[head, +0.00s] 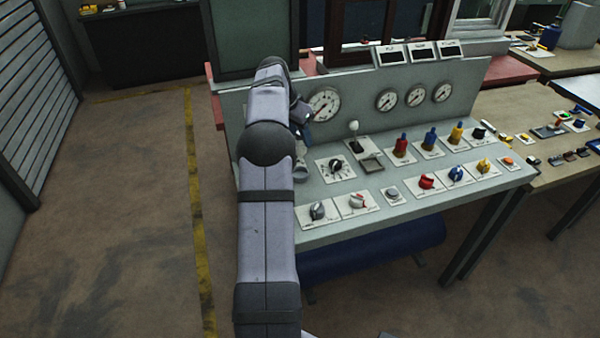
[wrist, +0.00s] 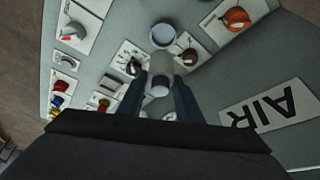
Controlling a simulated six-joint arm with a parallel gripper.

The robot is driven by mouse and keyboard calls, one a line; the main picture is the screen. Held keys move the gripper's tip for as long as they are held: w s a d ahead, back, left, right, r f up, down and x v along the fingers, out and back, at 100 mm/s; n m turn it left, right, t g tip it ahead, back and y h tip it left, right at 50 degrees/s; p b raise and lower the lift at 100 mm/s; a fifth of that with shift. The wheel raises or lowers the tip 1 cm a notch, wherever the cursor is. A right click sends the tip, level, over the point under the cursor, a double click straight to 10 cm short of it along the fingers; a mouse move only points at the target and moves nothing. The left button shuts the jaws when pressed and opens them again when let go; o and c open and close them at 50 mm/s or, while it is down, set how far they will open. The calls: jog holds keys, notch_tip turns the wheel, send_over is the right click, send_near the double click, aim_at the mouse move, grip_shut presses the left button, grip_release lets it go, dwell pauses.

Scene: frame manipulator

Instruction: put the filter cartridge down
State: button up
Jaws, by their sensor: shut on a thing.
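The filter cartridge (wrist: 160,68) is a pale grey cylinder in the wrist view. My gripper (wrist: 159,88) is shut on it, with a dark blue finger on either side. In the head view my arm largely hides the cartridge, and my gripper (head: 306,130) shows only in part, above the left part of the console. A round, pale, cup-like holder (wrist: 163,35) lies just beyond the cartridge in the wrist view; a pale round piece beside my arm (head: 301,172) in the head view looks like the same holder. I cannot tell whether cartridge and holder touch.
The sloped console (head: 410,208) carries a rotary dial (head: 335,168), a white-knobbed lever (head: 354,140) and several coloured knobs and switches. Gauges (head: 324,104) line its upright back panel. An AIR label (wrist: 265,107) shows in the wrist view. The floor at left is clear.

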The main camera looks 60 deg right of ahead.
jog(key=shift+f+p, duration=1.45)
jog(key=shift+f, duration=3.4)
jog(key=shift+f, duration=0.2)
jog(key=o, duration=1.1)
jog(key=shift+c, duration=0.2)
jog(key=shift+r, duration=0.15)
jog(key=s+b+v, duration=0.1)
jog(key=b+v, duration=0.2)
jog(key=v, duration=0.9)
jog(key=shift+w+b, duration=0.3)
jog(key=shift+w, duration=0.15)
